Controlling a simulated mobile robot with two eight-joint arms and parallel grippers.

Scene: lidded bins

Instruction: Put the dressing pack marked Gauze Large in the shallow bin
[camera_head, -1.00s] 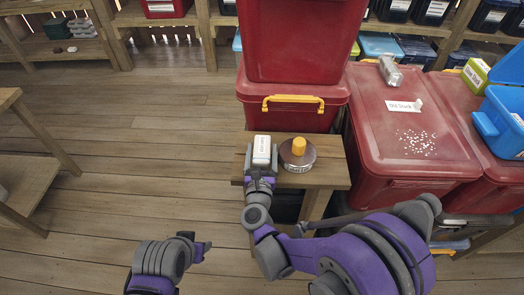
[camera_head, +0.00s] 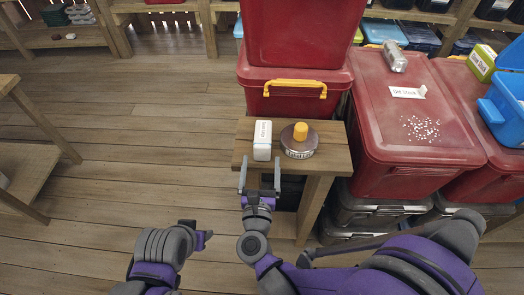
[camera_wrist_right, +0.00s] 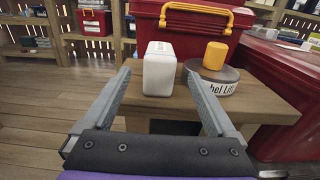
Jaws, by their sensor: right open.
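A white pack (camera_head: 262,141) stands on the small wooden table; its printing is too small to read. It also shows in the right wrist view (camera_wrist_right: 159,70), upright between the open fingers' lines but beyond their tips. My right gripper (camera_head: 260,175) is open and empty, just in front of the pack at the table's near edge. It also shows in the right wrist view (camera_wrist_right: 162,85). My left gripper (camera_head: 203,237) hangs low over the floor, its jaw opening unclear. I cannot tell which bin is the shallow one.
A round tin with a yellow knob (camera_head: 299,141) stands close right of the pack on the table (camera_head: 325,160). Stacked red bins (camera_head: 295,103) stand behind. A labelled red lid (camera_head: 390,120) carries a silver item and white bits. A blue bin (camera_head: 505,110) and green box (camera_head: 481,63) are right.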

